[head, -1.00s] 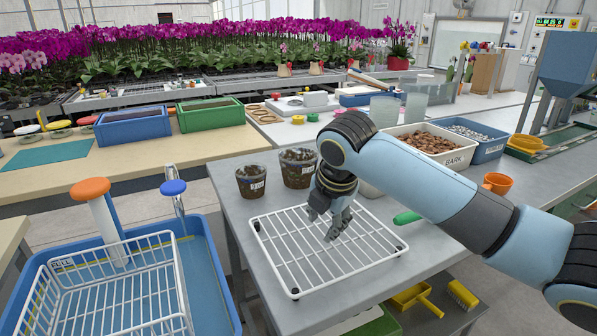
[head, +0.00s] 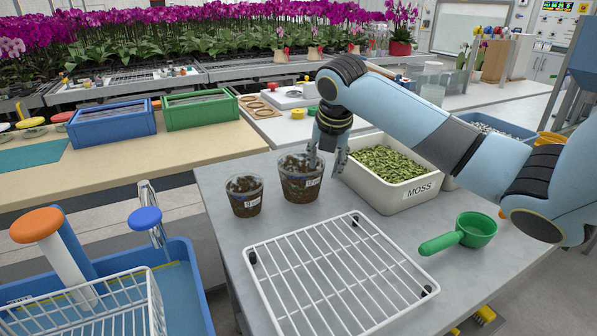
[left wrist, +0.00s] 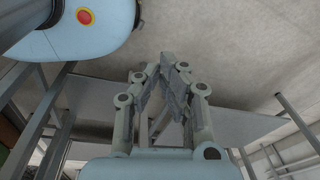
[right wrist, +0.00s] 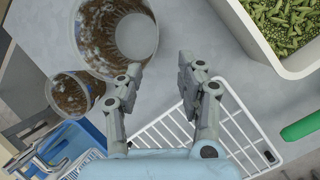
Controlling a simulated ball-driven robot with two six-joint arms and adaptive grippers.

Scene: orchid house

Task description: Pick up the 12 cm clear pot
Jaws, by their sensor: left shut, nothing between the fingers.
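My right gripper (head: 328,160) points down at the larger pot's right side, open and empty. In the right wrist view, the larger pot (right wrist: 112,35) lies up and left of the open fingers (right wrist: 157,82), and the smaller pot (right wrist: 68,95) is farther left. My left gripper (left wrist: 168,75) is shut and empty, away from the pots.
A white wire rack (head: 335,275) lies in front of the pots. A white moss tub (head: 395,195) stands close to the right of the larger pot. A green scoop (head: 465,235) lies at the right. A blue basin (head: 190,290) is at lower left.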

